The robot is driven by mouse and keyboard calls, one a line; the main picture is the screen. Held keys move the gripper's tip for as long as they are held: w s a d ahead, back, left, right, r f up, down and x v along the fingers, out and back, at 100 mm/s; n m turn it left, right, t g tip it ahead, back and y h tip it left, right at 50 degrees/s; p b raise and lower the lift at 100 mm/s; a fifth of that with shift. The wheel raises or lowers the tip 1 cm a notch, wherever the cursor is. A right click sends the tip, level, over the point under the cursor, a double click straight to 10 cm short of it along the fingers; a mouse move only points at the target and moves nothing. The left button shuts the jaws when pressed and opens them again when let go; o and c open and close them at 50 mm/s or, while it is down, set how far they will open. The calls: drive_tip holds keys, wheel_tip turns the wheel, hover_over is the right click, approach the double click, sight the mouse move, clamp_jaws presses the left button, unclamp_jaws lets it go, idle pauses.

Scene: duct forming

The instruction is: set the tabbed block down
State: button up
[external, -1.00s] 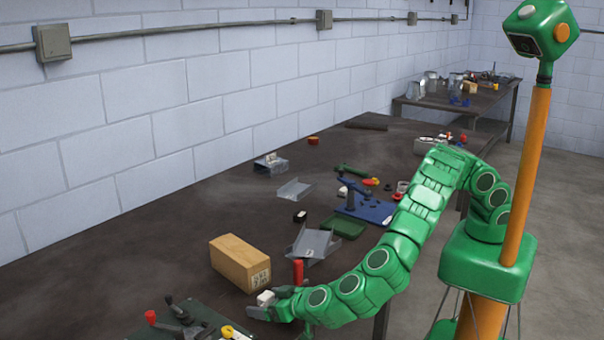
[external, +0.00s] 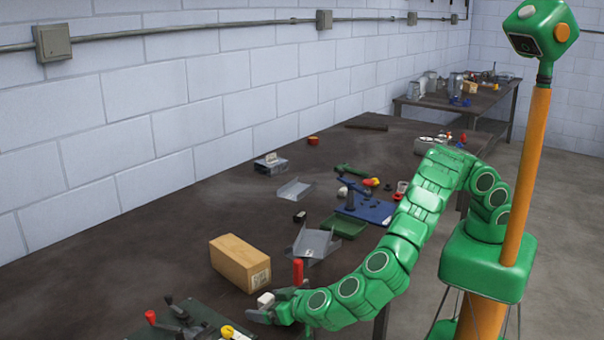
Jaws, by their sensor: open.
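A small pale block (external: 265,299), which looks like the tabbed block, is at the end of my arm, beside the front right corner of the wooden box. My gripper (external: 261,312) is low over the table, right at the block, and its jaws are open. The gripper partly hides the block's lower part. I cannot tell whether the block rests on the table or whether a finger still touches it. Its tab is too small to make out.
The wooden box (external: 240,263) stands just behind my gripper. A red upright cylinder (external: 298,271) is close to its right. A green fixture with levers (external: 180,322) lies at front left. A bent metal sheet (external: 313,244) lies behind. The table's left side is clear.

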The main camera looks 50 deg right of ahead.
drive_tip(key=shift+v, duration=3.4)
drive_tip(key=shift+s+d+r, duration=0.1)
drive_tip(key=shift+s+r, duration=0.1)
drive_tip(key=shift+s, duration=0.05)
drive_tip(key=shift+c, duration=0.3)
drive_tip(key=shift+s+r, duration=0.1)
drive_tip(key=shift+s, duration=0.1)
drive_tip(key=c, duration=0.7)
drive_tip(key=shift+o, duration=0.2)
